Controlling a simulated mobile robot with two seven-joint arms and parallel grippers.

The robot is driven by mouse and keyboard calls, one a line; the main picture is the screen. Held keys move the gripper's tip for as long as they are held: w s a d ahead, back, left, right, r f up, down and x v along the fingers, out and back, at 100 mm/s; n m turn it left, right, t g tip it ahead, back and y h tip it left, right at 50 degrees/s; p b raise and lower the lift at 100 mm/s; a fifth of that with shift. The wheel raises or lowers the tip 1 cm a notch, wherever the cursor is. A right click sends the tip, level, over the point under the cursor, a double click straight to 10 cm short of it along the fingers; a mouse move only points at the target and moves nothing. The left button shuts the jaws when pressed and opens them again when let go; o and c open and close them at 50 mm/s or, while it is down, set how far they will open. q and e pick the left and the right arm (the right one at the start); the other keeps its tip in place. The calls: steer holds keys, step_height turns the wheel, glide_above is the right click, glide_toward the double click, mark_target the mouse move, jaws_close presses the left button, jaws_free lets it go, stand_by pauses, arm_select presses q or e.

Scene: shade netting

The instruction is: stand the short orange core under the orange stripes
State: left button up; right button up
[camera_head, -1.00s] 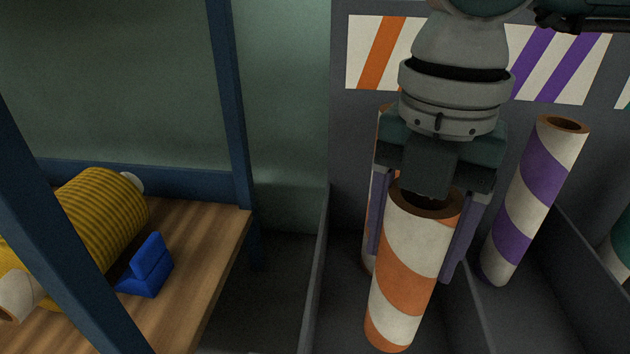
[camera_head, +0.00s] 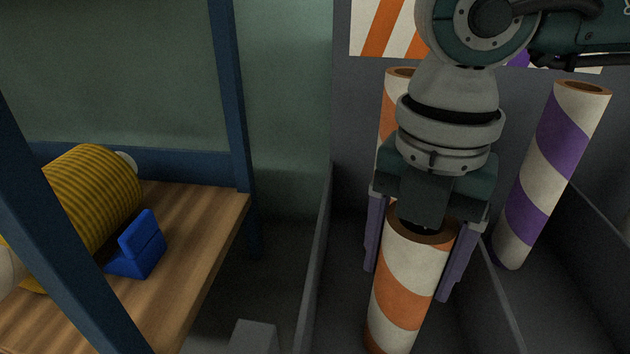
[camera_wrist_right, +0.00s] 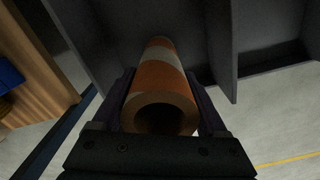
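The short orange core (camera_head: 409,272), an orange-and-white striped tube, is upright with a slight tilt in the front of the left bay. My right gripper (camera_head: 415,275) is around its upper part from above, one finger on each side, and appears shut on it. The wrist view shows its open end (camera_wrist_right: 160,115) between the fingers. Its lower end meets the picture's bottom edge, so I cannot tell if it touches the floor. The orange stripes (camera_head: 381,28) are on the back panel's sign, partly cut off above. My left gripper is not in view.
Another orange-striped core (camera_head: 391,100) stands behind, partly hidden by my arm. A purple-striped core (camera_head: 550,165) leans in the bay to the right, past a low divider (camera_head: 497,300). A wooden bench (camera_head: 195,240) holds a yellow roll (camera_head: 90,195) and a blue block (camera_head: 140,245).

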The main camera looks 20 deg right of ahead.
steer(key=o, duration=0.3)
steer(key=shift+o, duration=0.2)
